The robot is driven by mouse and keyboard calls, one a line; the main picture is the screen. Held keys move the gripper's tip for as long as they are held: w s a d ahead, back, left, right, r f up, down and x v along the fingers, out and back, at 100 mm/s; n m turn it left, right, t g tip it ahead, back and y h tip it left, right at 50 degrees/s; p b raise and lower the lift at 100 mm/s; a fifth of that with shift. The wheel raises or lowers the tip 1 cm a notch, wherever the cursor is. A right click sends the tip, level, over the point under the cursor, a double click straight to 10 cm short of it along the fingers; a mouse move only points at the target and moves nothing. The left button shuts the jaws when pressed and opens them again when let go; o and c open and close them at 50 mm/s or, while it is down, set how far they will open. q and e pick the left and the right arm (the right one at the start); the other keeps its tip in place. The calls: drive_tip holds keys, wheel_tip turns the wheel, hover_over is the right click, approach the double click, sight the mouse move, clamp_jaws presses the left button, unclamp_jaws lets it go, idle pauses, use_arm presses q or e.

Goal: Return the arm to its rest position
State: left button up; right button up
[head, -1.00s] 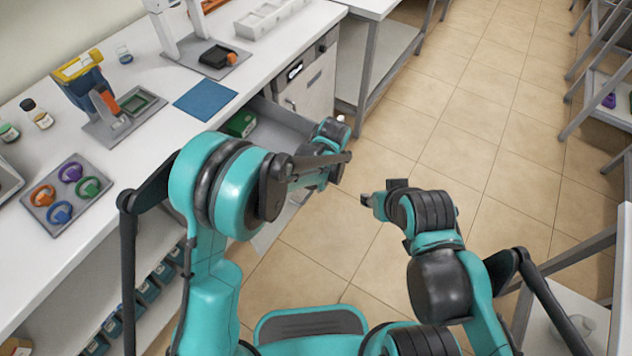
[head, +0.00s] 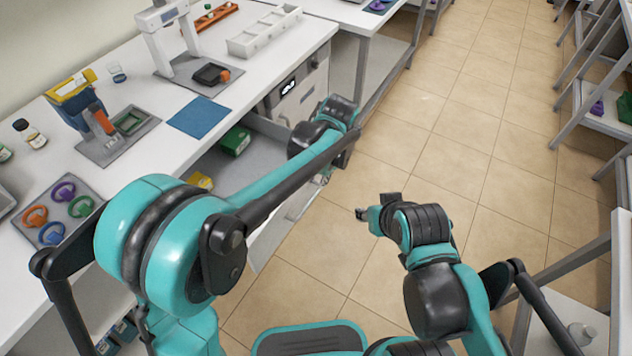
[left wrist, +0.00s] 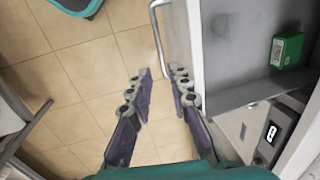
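My left arm (head: 275,185) reaches out over the pulled-out drawer (head: 205,160) under the white counter. My left gripper (head: 324,176) is mostly hidden behind the arm in the head view. In the left wrist view the gripper (left wrist: 158,72) has its two fingers apart with nothing between them but floor. The drawer's bar handle (left wrist: 155,35) is just beyond the fingertips; I cannot tell whether they touch. My right gripper (head: 365,214) hangs over the floor at the centre right, too small to read.
A green box (head: 236,140) and a yellow item (head: 200,181) lie in the open drawer. The counter (head: 235,75) holds a blue mat (head: 199,117), a tray of coloured rings (head: 75,222) and test devices. A shelf rack (head: 605,122) stands at right. The tiled floor between is clear.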

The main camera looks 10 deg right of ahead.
use_arm(q)
drive_tip(key=shift+a, duration=0.1)
idle(0.4)
drive_tip(key=s+a+r+n+t+h, duration=0.1)
drive_tip(key=s+a+r+n, duration=0.15)
drive_tip(key=a+r, duration=0.5)
drive_tip(key=s+a+f+n+t, duration=0.1)
drive_tip(key=s+a+n+t, duration=0.3)
drive_tip(key=s+a, duration=0.9)
drive_tip(key=a+n, duration=0.1)
drive_tip(key=a, duration=0.3)
drive_tip(key=shift+a+t+h, duration=0.2)
drive_tip(key=shift+t+h, duration=0.2)
